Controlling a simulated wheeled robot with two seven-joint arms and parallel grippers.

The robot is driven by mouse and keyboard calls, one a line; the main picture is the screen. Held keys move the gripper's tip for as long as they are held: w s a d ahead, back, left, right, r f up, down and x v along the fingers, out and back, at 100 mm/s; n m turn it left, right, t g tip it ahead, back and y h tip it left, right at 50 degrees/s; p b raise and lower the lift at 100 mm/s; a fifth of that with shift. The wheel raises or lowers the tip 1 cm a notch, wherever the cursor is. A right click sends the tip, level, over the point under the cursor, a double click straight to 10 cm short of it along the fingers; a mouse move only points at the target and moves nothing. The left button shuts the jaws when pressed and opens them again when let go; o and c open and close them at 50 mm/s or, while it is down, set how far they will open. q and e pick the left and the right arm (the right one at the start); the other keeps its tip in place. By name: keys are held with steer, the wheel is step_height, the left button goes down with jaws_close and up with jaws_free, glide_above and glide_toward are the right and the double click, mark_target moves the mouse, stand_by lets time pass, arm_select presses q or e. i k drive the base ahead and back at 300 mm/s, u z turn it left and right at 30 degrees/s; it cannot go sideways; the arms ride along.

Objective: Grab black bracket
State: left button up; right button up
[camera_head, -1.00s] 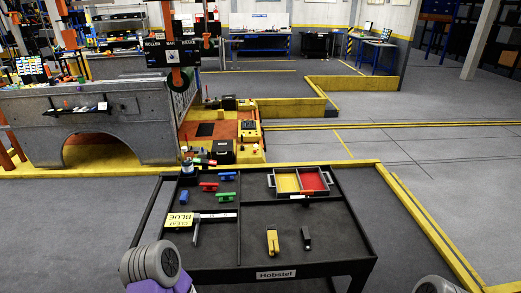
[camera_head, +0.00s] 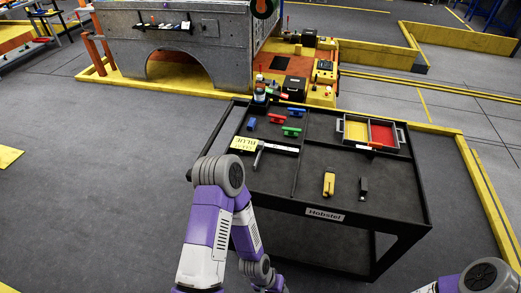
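A small black piece, which looks like the black bracket (camera_head: 363,189), lies on the front right part of the dark cart top (camera_head: 400,205). A yellow piece (camera_head: 329,181) lies just left of it, apart from it. My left arm rises in front of the cart's left side, and its lower part bends down out of the picture. My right arm shows only at the bottom right corner. Neither gripper is in view, and nothing covers the black piece.
A two-part tray (camera_head: 343,131), yellow and red inside, sits at the cart's back right. Red, green and blue pieces (camera_head: 277,118) and a yellow labelled item (camera_head: 246,144) lie at the left. The cart has raised edges. Open floor (camera_head: 100,200) lies to the left.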

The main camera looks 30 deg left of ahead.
mark_target(364, 181)
steer(key=u, duration=0.85)
steer(key=k, duration=0.55)
steer(key=u, duration=0.05)
